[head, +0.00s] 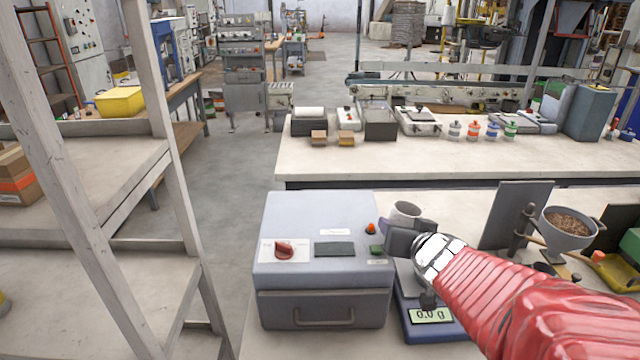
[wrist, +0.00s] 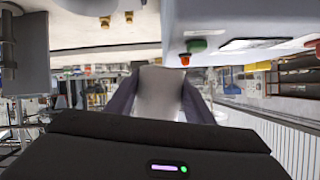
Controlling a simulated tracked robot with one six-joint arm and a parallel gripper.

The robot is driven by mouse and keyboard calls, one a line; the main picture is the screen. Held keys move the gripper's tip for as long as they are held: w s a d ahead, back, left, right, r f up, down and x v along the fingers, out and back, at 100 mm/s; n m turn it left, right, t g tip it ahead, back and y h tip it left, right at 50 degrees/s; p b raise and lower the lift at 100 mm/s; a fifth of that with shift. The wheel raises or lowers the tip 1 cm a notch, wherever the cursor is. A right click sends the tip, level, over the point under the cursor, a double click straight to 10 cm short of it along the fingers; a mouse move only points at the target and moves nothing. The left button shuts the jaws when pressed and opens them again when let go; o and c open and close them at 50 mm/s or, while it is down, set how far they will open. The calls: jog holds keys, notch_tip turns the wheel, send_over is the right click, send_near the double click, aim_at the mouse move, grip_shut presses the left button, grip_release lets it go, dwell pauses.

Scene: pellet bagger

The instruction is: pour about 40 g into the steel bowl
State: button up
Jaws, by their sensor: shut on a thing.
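My gripper (head: 408,233) is shut on a pale grey cup (head: 405,211) above the back of the scale (head: 432,330). The cup's mouth shows in the head view; its contents are unclear. In the wrist view the cup (wrist: 159,95) stands between both dark fingers. The scale's display (head: 432,315) reads 0.0 g. A grey bowl-shaped vessel (head: 566,240) of brown pellets (head: 568,222) sits at a stand on the right, apart from my gripper. I cannot pick out a steel bowl on the scale; my arm covers part of it.
A large grey box machine (head: 322,275) with a red knob (head: 284,250) stands just left of the scale. A dark upright panel (head: 515,215) stands between my gripper and the pellet vessel. A yellow tool or part (head: 612,268) lies at the far right. Another bench (head: 400,157) lies behind.

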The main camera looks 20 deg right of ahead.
jog(key=d+f+m+y+p, duration=0.1)
jog(key=d+f+m+y, duration=0.2)
jog(key=f+m+y, duration=0.2)
jog(key=shift+d+f+m+t+y, duration=0.2)
jog(key=shift+m+t+y, duration=0.25)
jog(key=shift+m, duration=0.45)
dwell(0.5)
jog(key=shift+s+f+m+y+p, duration=0.1)
jog(key=shift+f+m+y+p, duration=0.25)
jog(key=shift+p, duration=0.55)
dwell(0.5)
jog(key=shift+s+d+f+m+y+p, duration=0.15)
jog(key=shift+d+f+m+p, duration=0.25)
jog(key=shift+f, duration=0.5)
jog(key=shift+w+d+f+m+y+p, duration=0.1)
jog(key=shift+d+f+m+y+p, duration=0.3)
jog(key=shift+f, duration=0.45)
jog(key=shift+d+r+m+t+y+p, duration=0.3)
jog(key=shift+r+m+t+p, duration=0.15)
jog(key=shift+p, duration=0.25)
dwell(1.4)
jog(key=shift+d+f+p, duration=0.1)
jog(key=shift+f+p, duration=0.15)
jog(key=shift+p, duration=0.1)
dwell(0.5)
